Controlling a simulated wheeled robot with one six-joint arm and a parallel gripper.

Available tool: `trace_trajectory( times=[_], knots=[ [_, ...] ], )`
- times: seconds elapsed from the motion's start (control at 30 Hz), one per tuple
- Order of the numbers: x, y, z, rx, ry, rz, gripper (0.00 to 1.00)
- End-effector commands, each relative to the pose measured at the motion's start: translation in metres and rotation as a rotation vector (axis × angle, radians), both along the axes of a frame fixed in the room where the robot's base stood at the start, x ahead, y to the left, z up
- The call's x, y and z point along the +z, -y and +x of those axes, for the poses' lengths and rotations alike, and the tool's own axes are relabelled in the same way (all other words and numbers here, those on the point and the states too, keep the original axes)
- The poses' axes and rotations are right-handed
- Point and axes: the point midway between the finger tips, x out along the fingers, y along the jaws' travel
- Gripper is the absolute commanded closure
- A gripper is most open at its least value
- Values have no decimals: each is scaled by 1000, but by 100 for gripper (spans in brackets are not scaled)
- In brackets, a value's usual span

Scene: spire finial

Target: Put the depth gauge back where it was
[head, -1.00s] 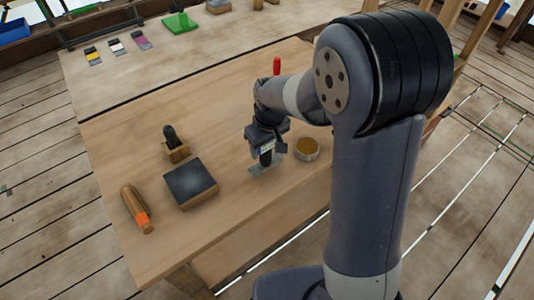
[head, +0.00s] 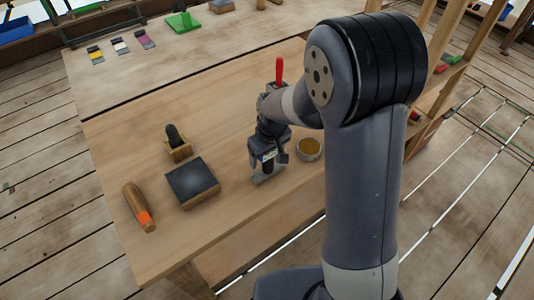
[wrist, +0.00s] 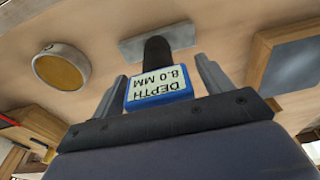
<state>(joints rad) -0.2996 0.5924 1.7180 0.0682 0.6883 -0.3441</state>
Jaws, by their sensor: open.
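The depth gauge has a grey flat base plate, a dark post and a blue-framed display reading "DEPTH 8.0 MM". In the wrist view the gauge (wrist: 160,85) is upside down in the picture, between the two fingers of my gripper (wrist: 163,85). My gripper is open, with a finger on each side of the gauge and no clear grip on it. In the head view my gripper (head: 268,158) is over the bench at the gauge, and the gauge's base (head: 268,178) shows below it, seemingly on the wood. The gauge's upper part is mostly hidden there.
A round tin (head: 309,149) stands close to the right of the gripper. A dark-topped block (head: 192,183), a wooden holder with a black piece (head: 178,148) and an orange-banded wooden tool (head: 140,208) lie to the left. A red handle (head: 279,70) stands behind. Bare bench lies between.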

Motion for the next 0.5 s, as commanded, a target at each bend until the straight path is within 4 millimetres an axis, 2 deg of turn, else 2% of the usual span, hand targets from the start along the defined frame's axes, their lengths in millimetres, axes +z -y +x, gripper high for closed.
trace_trajectory(
  times=[0.3, 0.5],
  knots=[
    [7, 0, 0, 0, 2, 0, 26],
    [39, 3, -3, 0, 7, 2, 26]
  ],
)
